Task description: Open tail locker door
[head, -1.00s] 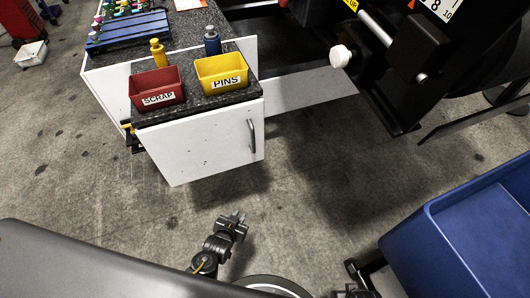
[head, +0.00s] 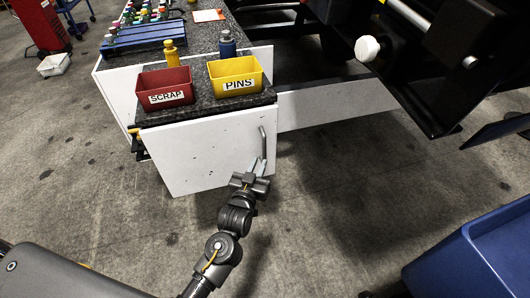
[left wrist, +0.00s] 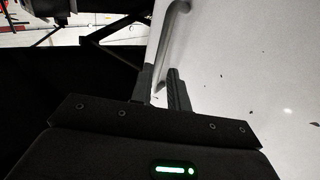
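The tail locker door (head: 200,150) is a white panel under the near end of the dark speckled counter. It looks shut. Its upright grey bar handle (head: 263,146) is near its right edge. My left gripper (head: 256,166) is at the lower end of the handle, in front of the door. In the left wrist view, the handle (left wrist: 174,38) runs down towards the gap between the two fingers (left wrist: 161,88), which stand a little apart. Whether they touch the bar is not clear. The door (left wrist: 250,80) fills the right of that view. My right gripper is not in view.
A red SCRAP bin (head: 165,89) and a yellow PINS bin (head: 237,82) stand on the counter (head: 205,106) above the door. A blue tub (head: 470,262) is at the lower right. Black machinery (head: 440,80) is at the upper right. The floor before the door is clear.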

